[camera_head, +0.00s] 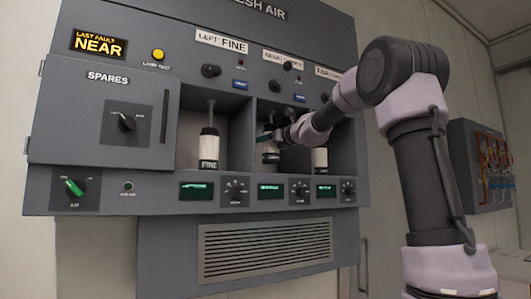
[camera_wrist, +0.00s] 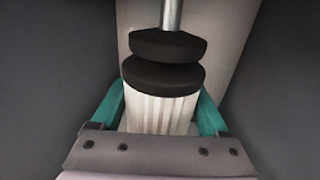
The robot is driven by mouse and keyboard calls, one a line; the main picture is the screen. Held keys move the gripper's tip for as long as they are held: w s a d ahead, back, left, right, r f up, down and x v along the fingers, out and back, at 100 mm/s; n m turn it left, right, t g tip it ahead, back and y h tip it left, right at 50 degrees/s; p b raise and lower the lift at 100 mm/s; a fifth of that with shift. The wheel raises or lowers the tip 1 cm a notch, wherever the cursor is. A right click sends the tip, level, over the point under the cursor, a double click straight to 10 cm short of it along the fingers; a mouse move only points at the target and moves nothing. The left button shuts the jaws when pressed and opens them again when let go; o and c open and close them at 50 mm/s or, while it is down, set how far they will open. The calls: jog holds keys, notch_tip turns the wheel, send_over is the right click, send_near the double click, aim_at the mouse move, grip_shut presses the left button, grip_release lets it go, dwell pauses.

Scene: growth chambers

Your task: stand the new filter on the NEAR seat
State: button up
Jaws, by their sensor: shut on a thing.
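The new filter (camera_wrist: 158,112) is a white pleated cylinder with a black cap. It stands upright between the teal fingers of my gripper (camera_head: 266,138), which is shut on it. In the head view my gripper reaches into the middle bay, under the NEAR label (camera_head: 283,59), and partly covers the filter there. In the wrist view a black disc (camera_wrist: 167,44) on a metal rod is just above the filter's cap; I cannot tell whether they touch. The filter's base and the seat under it are hidden in the wrist view.
The left bay holds a filter marked FINE (camera_head: 209,150) under a rod. Another filter (camera_head: 320,158) stands in the right bay, close to my arm. Grey walls divide the bays. The SPARES door (camera_head: 92,115) is at left; knobs and displays line the ledge below.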

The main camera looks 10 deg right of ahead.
aim_at(265, 151)
jog(key=shift+w+f, duration=0.1)
jog(key=shift+f, duration=1.7)
jog(key=o, duration=1.6)
jog(key=shift+f, duration=0.15)
jog(key=shift+c, duration=0.2)
